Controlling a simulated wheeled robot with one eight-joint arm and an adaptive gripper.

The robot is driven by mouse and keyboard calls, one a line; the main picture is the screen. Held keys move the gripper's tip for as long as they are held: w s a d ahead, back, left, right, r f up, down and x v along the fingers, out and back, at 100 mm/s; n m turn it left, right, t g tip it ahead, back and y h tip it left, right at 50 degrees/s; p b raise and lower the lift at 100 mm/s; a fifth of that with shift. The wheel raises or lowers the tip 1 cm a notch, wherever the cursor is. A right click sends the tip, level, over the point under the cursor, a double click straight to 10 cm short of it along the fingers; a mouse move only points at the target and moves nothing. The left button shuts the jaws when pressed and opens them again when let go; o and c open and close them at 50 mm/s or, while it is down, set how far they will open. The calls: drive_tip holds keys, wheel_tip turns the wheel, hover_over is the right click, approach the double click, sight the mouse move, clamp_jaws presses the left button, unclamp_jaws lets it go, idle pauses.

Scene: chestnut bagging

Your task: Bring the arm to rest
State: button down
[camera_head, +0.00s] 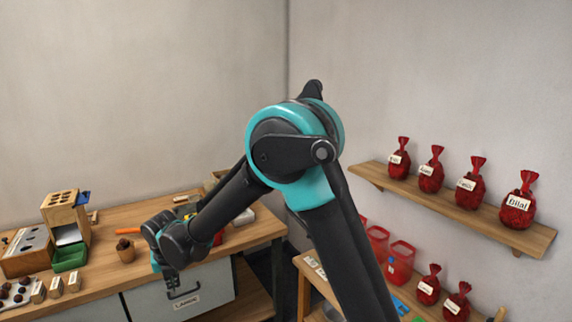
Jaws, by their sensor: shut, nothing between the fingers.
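My arm rises from the bottom right to a raised elbow in the middle of the head view, then bends down to the left. My gripper (172,283) hangs low at the front edge of the wooden workbench (103,243), in front of a grey drawer front. By its look the gripper is shut and holds nothing. Its fingertips are small and dark in this view. The arm hides part of the bench and the room corner behind it.
A wooden dispenser (61,209), a green tray (69,258) and a small wooden cup (126,253) stand on the bench at left. A wall shelf (375,179) at right bears several red bags. A lower table (312,287) at right holds red containers and more bags.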

drive_tip(key=w+d+r+m, duration=0.2)
drive_tip(key=d+m, duration=0.5)
drive_tip(key=d, duration=0.4)
drive_tip(key=w+d+r+m, duration=0.1)
drive_tip(key=w+d+m, duration=0.1)
drive_tip(key=d+m, duration=0.6)
drive_tip(key=w+d+r+m, duration=0.2)
drive_tip(key=d+m, duration=0.3)
drive_tip(key=d, duration=0.8)
drive_tip(key=s+d+f+m+t, duration=0.1)
drive_tip(key=s+d+f+m, duration=0.1)
drive_tip(key=s+d+m, duration=0.4)
drive_tip(key=s+d+f+m+h, duration=0.1)
drive_tip(key=s+d+m, duration=0.6)
drive_tip(key=d+m, duration=0.7)
drive_tip(key=shift+s+d+f+m+t, duration=0.2)
drive_tip(key=shift+d+f+m+t, duration=0.25)
drive_tip(key=shift+d, duration=0.2)
